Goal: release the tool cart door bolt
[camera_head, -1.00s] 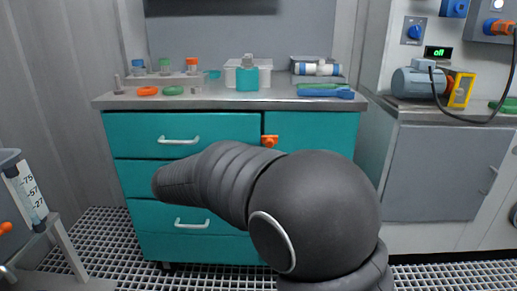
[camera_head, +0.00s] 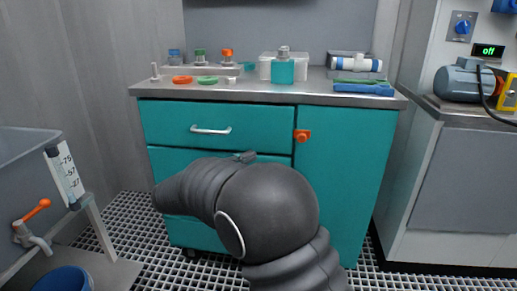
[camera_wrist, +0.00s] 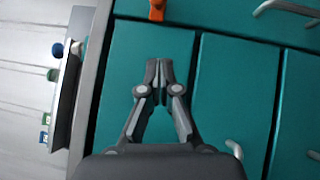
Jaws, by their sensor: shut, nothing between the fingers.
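The tool cart (camera_head: 215,163) is a teal cabinet with drawers at the left and a plain door (camera_head: 345,175) at the right. An orange bolt (camera_head: 302,135) sits at the door's upper left edge, by the top drawer. In the wrist view the orange bolt (camera_wrist: 157,10) is partly cut off by the top edge. My gripper (camera_wrist: 159,72) is shut and empty in front of the teal drawer fronts, apart from the bolt. In the head view my gripper (camera_head: 246,156) shows small above my dark arm, left of and lower than the bolt.
The worktop (camera_head: 250,91) holds orange and green rings, capped vials, a teal bottle and blue and green tools. A drawer handle (camera_head: 210,130) sticks out left of the bolt. A tank with an orange-levered tap (camera_head: 37,210) stands at the left.

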